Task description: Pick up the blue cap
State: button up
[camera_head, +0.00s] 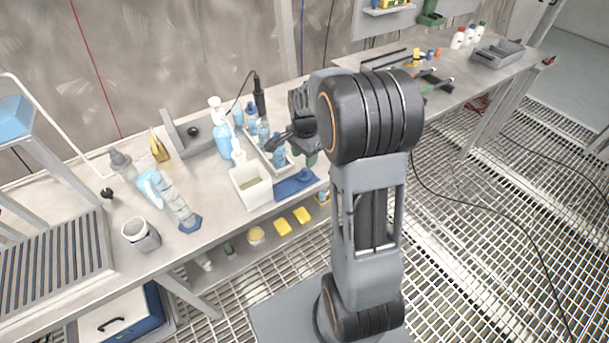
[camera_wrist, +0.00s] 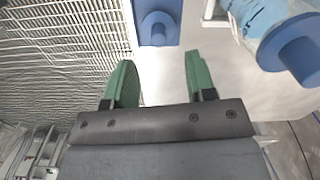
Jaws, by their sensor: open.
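In the wrist view a round blue cap-like piece (camera_wrist: 158,27) stands on a flat blue holder (camera_wrist: 172,8), just beyond my fingertips and roughly in line with the gap between them. My gripper (camera_wrist: 159,60) has two green fingers, spread apart with nothing between them. In the head view the blue holder (camera_head: 294,184) lies at the bench's front edge; my gripper (camera_head: 311,158) is above it, mostly hidden by my arm. A second blue, flanged piece (camera_wrist: 293,47) is at the right of the wrist view, against a light-blue bottle. I cannot tell which piece is the cap meant.
Grated floor lies in front.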

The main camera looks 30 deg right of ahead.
aim_at(304, 169)
jog(key=shift+f, duration=3.2)
jog(key=shift+c, duration=0.5)
grip_shut()
